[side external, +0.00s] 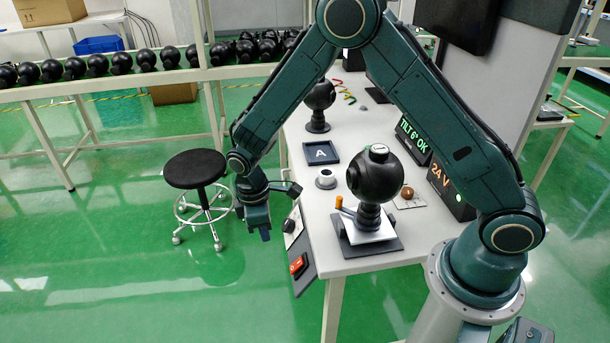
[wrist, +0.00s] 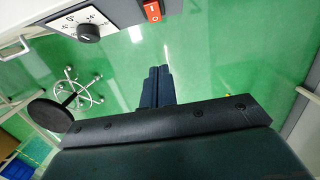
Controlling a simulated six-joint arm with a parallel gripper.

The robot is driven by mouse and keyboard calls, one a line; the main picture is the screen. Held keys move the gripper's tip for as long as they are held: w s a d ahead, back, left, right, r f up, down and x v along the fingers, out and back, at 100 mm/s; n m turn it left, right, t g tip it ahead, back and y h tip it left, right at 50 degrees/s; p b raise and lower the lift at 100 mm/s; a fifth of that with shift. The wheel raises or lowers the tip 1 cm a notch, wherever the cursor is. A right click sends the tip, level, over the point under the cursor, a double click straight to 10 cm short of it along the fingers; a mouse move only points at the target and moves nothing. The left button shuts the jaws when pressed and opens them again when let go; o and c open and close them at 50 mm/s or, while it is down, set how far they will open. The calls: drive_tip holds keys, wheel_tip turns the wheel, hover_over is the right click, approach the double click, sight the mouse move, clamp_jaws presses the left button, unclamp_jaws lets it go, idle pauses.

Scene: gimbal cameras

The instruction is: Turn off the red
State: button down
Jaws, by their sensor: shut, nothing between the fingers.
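The red rocker switch (side external: 298,264) sits on the panel at the front edge of the table. It also shows at the top of the wrist view (wrist: 152,11), with white marks on its face. I cannot tell which side of it is pressed in. My gripper (side external: 265,235) hangs beside the table edge, up and to the left of the switch in the side view, apart from it. In the wrist view its two blue fingers (wrist: 158,86) are together and empty, over the green floor. The switch is not hidden in either view.
A black knob (wrist: 88,33) on a white dial is on the same panel as the switch. A black gimbal camera (side external: 376,178) stands on the table, with an orange-handled lever (side external: 340,203) beside it. A black stool (side external: 195,169) stands left of my gripper.

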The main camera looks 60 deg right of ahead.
sight(297, 266)
drive_tip(key=shift+a+f, duration=0.1)
drive_tip(key=shift+f, duration=0.25)
drive_tip(key=s+d+f, duration=0.1)
drive_tip(key=f, duration=0.5)
drive_tip(key=s+d+f, duration=0.2)
drive_tip(key=f, duration=0.4)
drive_tip(key=shift+f, duration=0.2)
idle(0.3)
idle(0.4)
